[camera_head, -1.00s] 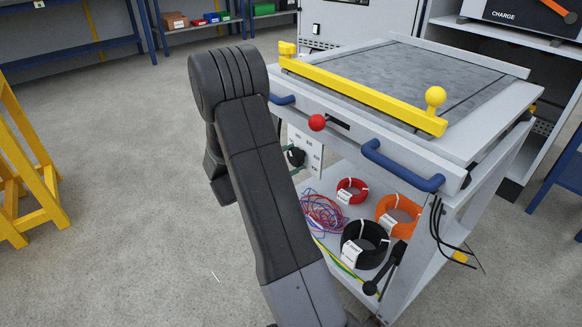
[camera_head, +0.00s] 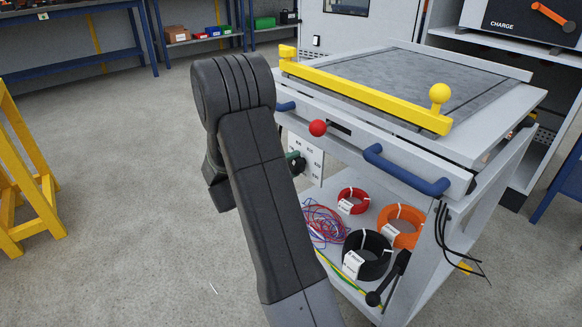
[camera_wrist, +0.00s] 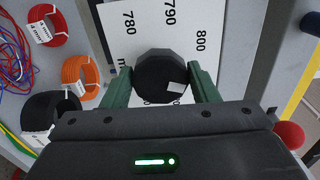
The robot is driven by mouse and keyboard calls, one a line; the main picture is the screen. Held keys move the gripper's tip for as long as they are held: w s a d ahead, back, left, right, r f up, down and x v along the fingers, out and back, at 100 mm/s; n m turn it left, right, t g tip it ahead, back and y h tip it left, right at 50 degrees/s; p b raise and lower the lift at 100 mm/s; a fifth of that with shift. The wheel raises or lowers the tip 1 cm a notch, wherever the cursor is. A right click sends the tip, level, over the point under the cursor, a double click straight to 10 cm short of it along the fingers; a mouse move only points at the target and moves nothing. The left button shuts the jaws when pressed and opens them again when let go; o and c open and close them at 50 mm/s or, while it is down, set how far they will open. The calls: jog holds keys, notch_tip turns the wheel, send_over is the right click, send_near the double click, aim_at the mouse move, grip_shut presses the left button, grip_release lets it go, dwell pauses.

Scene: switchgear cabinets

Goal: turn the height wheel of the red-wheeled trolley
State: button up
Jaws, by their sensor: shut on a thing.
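The grey trolley (camera_head: 490,160) stands right of my arm in the head view. Its height wheel (camera_wrist: 158,70) is a dark, faceted knob in front of a white scale plate (camera_wrist: 180,22) marked 780, 790 and 800 in the wrist view. My gripper (camera_wrist: 161,78) has its green fingers on either side of the wheel, shut on it. In the head view the wheel (camera_head: 299,166) shows small beside my arm, and my gripper is mostly hidden behind the arm. A red ball knob (camera_head: 318,127) sits on the trolley's front edge. The trolley's castors are not visible.
A yellow bar (camera_head: 365,90) crosses the trolley top. Blue handles (camera_head: 405,170) stick out in front. The lower shelf holds red, orange (camera_head: 400,226) and black cable coils and a black lever (camera_head: 388,280). A yellow trestle (camera_head: 30,190) stands left; floor between is clear.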

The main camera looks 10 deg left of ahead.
jog(key=shift+m, duration=0.5)
jog(key=o, duration=1)
jog(key=shift+s+a, duration=0.1)
jog(key=p+v, duration=0.3)
jog(key=v, duration=1)
jog(key=shift+s+a+p, duration=0.15)
jog(key=shift+s+p, duration=0.05)
jog(key=shift+p, duration=0.15)
jog(key=b+x, duration=0.3)
jog(key=x, duration=1.1)
jog(key=shift+b, duration=0.4)
